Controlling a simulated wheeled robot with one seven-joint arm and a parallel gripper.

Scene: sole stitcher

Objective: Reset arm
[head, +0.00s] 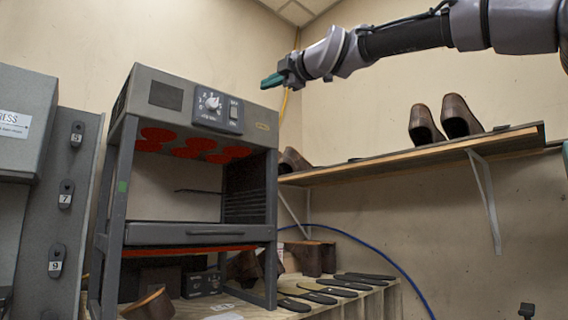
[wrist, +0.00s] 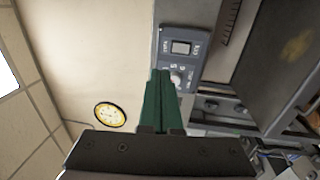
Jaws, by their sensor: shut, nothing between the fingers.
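My gripper (head: 272,81) is at the end of my arm, which reaches in from the upper right in the head view. Its green fingers are shut with nothing between them. They point left, at about the height of the top of the grey heater cabinet (head: 150,92) in the picture. I cannot tell the exact gap between the fingers and any machine.
A wall shelf (head: 420,150) with brown shoe forms (head: 460,116) is at the right. Below, a wooden bench (head: 370,300) holds several dark soles (head: 320,297). A grey press (head: 40,130) stands at the left. A wall clock (wrist: 110,114) shows in the wrist view.

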